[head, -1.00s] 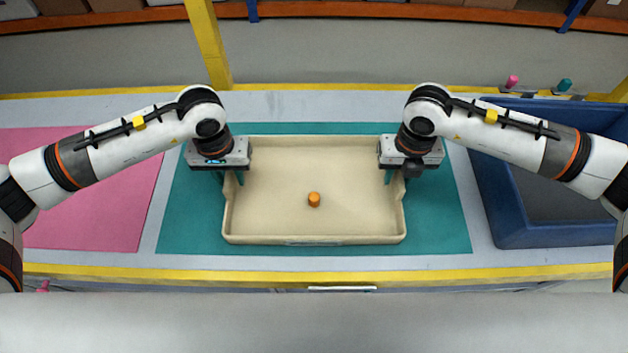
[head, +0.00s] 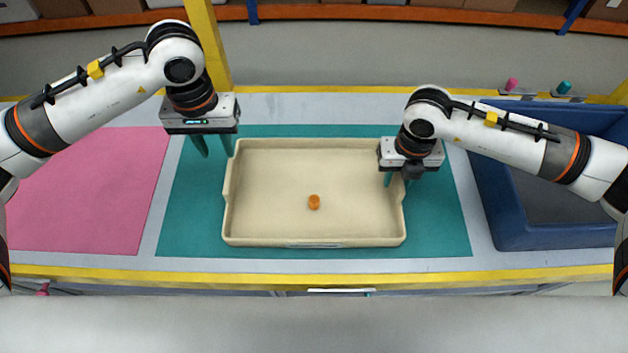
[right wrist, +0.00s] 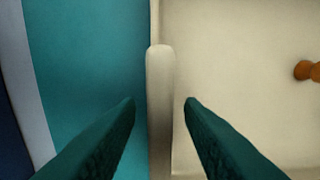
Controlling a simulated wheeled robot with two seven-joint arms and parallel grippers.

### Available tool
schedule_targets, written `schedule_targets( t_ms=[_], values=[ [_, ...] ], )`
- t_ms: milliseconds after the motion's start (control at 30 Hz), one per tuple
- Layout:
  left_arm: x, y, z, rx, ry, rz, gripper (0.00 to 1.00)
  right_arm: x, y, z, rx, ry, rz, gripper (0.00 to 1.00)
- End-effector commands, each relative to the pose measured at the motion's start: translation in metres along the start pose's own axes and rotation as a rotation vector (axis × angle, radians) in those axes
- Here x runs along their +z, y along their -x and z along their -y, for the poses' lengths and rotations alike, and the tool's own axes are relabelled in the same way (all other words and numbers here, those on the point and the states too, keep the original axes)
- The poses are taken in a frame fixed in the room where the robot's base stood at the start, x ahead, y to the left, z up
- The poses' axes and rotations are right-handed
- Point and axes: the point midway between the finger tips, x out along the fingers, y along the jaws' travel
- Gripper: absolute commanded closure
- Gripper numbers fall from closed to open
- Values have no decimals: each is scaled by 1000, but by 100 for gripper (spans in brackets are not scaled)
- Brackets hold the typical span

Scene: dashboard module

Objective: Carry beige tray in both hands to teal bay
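The beige tray (head: 270,234) lies flat on the teal bay (head: 445,235), with teal showing on all sides. A small orange cylinder (head: 314,202) stands in the tray, and it also shows in the right wrist view (right wrist: 308,71). My left gripper (head: 214,150) is open and empty, raised above and left of the tray's left wall, clear of it. My right gripper (head: 398,180) is at the tray's right wall. In the right wrist view its open fingers (right wrist: 160,103) straddle the wall's raised handle (right wrist: 160,90), with a gap on each side.
A pink bay (head: 85,190) lies to the left. A dark blue bin (head: 510,232) stands to the right. Small pink (head: 511,84) and teal (head: 564,87) pieces stand at the back right. A yellow post (head: 215,60) rises behind my left gripper.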

Motion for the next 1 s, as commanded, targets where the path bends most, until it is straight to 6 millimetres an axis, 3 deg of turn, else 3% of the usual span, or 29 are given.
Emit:
schedule_targets(
  t_ms=[233,700,1000],
  values=[
    [0,8,0,-1,-1,0,66,-1,16,0,-2,0,-2,66],
    [0,8,0,-1,-1,0,66,-1,106,0,-1,0,-2,66],
    [0,8,0,-1,-1,0,66,0,120,0,0,0,0,66]
  ],
)
